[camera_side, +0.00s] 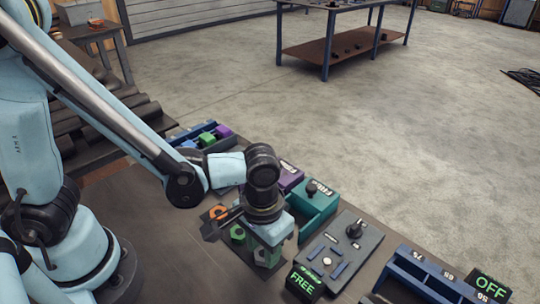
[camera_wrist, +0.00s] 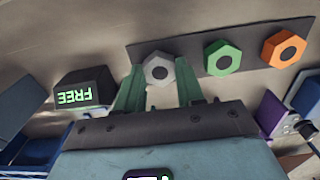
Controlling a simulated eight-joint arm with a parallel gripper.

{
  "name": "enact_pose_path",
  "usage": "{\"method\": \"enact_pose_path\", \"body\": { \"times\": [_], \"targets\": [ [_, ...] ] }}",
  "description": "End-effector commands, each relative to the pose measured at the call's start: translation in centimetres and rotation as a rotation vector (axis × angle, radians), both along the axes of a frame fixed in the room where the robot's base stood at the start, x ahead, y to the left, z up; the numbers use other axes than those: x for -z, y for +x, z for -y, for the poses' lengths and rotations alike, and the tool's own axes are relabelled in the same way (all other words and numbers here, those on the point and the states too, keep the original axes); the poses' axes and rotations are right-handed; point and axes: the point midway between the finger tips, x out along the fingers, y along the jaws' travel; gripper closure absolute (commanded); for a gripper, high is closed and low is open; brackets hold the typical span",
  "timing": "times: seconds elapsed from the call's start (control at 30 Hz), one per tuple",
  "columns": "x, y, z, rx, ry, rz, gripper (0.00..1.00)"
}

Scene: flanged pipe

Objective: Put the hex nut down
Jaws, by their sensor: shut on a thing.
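My gripper (camera_wrist: 158,85) has two green fingers shut on a grey hex nut (camera_wrist: 158,69), at the left end of a dark strip (camera_wrist: 190,47) in the wrist view. I cannot tell whether the nut touches the strip or is just above it. A green hex nut (camera_wrist: 222,57) and an orange hex nut (camera_wrist: 284,50) lie on the strip to its right. In the side view my gripper (camera_side: 267,258) points down beside the green nut (camera_side: 238,233), with the orange nut (camera_side: 218,212) further back. The grey nut is hidden there by the fingers.
A block with a lit FREE sign (camera_side: 305,282) stands right of my gripper. A grey panel with a knob (camera_side: 338,250) and teal (camera_side: 312,202) and purple boxes stand behind. A blue rack (camera_side: 425,275) and an OFF sign (camera_side: 490,290) are at right.

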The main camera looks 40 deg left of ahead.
Motion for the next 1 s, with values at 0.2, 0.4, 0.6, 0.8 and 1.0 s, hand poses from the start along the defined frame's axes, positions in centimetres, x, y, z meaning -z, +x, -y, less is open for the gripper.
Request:
{"method": "enact_pose_path", "body": {
  "times": [0.2,0.4,0.6,0.8,1.0],
  "targets": [
    [0.1,0.0,0.0,0.000,0.000,0.000,0.37],
    [0.1,0.0,0.0,0.000,0.000,0.000,0.37],
    [-0.3,0.0,0.0,0.000,0.000,0.000,0.37],
    [-2.4,0.0,0.0,0.000,0.000,0.000,0.37],
    [-5.2,-0.1,0.0,0.000,0.000,0.000,0.37]
  ]
}}
